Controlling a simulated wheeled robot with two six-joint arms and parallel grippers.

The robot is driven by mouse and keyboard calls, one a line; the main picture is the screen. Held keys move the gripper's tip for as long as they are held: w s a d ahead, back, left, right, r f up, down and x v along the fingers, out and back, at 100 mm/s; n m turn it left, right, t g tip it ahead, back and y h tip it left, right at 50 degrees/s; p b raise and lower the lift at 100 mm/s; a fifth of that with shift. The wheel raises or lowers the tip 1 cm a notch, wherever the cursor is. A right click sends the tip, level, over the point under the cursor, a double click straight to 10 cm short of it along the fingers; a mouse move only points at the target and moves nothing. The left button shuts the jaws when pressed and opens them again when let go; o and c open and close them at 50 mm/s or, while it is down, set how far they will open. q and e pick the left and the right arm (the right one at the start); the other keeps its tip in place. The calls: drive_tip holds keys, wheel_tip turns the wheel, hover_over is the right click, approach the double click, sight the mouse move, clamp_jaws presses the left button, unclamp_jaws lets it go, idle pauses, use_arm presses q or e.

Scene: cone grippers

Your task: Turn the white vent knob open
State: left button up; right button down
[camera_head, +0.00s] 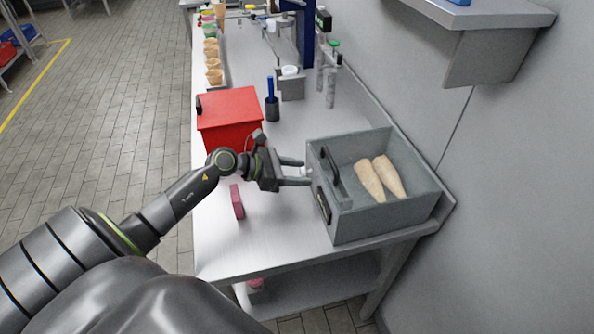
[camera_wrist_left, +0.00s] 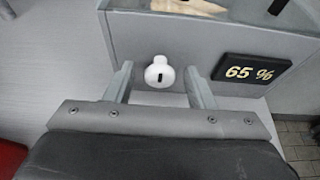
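The white vent knob (camera_wrist_left: 159,72) is on the front wall of a grey box (camera_head: 385,215). It has a small dark mark on its face. My left gripper (camera_head: 302,172) is at that wall, its two fingers open. In the left wrist view the left gripper (camera_wrist_left: 158,80) has one finger on each side of the knob, with a visible gap on both sides. In the head view the knob is mostly hidden between the fingertips. My right gripper is not in view.
A "65 %" display (camera_wrist_left: 252,69) sits right of the knob. Two cones (camera_head: 380,178) lie in the open-topped box. A red box (camera_head: 229,115), a pink block (camera_head: 237,202) and a dark cup (camera_head: 272,108) stand on the table. The table's front (camera_head: 265,255) is clear.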

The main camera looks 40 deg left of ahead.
use_arm(q)
drive_tip(key=c, duration=0.9)
drive_tip(key=shift+n, duration=0.3)
drive_tip(key=n+h+b, duration=0.1)
drive_tip(key=n+g+h+b, duration=0.1)
drive_tip(key=n+b, duration=0.1)
drive_tip(key=shift+w+a+f, duration=0.2)
drive_tip(key=n+g+h+b, duration=0.1)
drive_tip(key=n+h+b, duration=0.1)
drive_tip(key=n, duration=0.1)
drive_tip(key=shift+a+f+b, duration=0.1)
drive_tip(key=shift+b, duration=0.25)
drive_tip(key=n+h+b, duration=0.1)
drive_tip(key=n+b, duration=0.1)
drive_tip(key=n, duration=0.1)
drive_tip(key=shift+w+f+n+h, duration=0.1)
drive_tip(key=shift+n+h, duration=0.3)
drive_tip(key=shift+n+h+b, duration=0.6)
drive_tip(key=shift+n+h, duration=0.1)
drive_tip(key=shift+n, duration=0.9)
